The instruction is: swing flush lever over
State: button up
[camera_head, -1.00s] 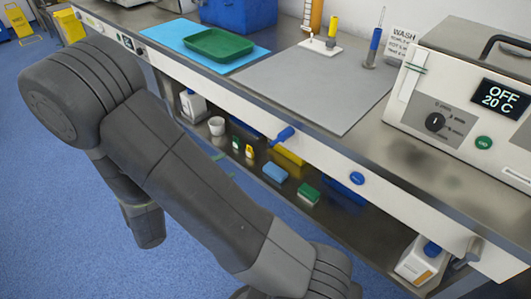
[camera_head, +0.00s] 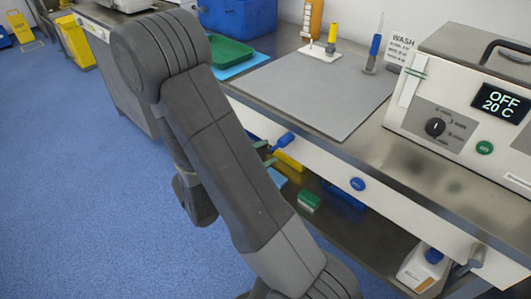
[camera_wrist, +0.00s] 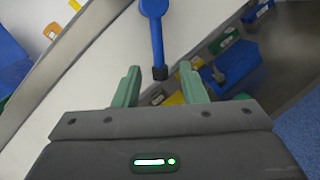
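The blue flush lever (camera_head: 284,141) sticks out from the white front panel under the worktop. In the wrist view the lever (camera_wrist: 156,35) has a round blue hub at the top and a bar running down to a black end. My gripper (camera_wrist: 159,69) is open, its two green fingers on either side of the lever's black end, with visible gaps to both. In the head view only the green fingertips of my gripper (camera_head: 267,152) show beside the lever; my arm hides the rest.
A blue round knob (camera_head: 357,184) sits on the panel right of the lever. The lower shelf below holds a green block (camera_head: 309,201) and a white bottle (camera_head: 424,266). A grey mat (camera_head: 315,90) lies on the worktop above.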

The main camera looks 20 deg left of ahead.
jog(key=shift+w+d, duration=0.25)
jog(key=shift+w, duration=0.05)
grip_shut()
dwell(0.3)
jog(key=n, duration=0.1)
jog(key=d+f+n+p, duration=0.1)
jog(key=n, duration=0.1)
jog(key=shift+s+d+t, duration=0.25)
jog(key=shift+s+t, duration=0.1)
jog(key=shift+t, duration=0.05)
jog(key=shift+s+d+f+n+t+p, duration=0.15)
jog(key=shift+d+n, duration=0.2)
jog(key=shift+n, duration=0.4)
jog(key=shift+s+d+n+t+p, duration=0.2)
jog(key=shift+d+n, duration=0.15)
jog(key=shift+n, duration=0.45)
jog(key=shift+s+d+f+n+t+p, duration=0.15)
jog(key=shift+d+n, duration=0.2)
jog(key=shift+n, duration=0.4)
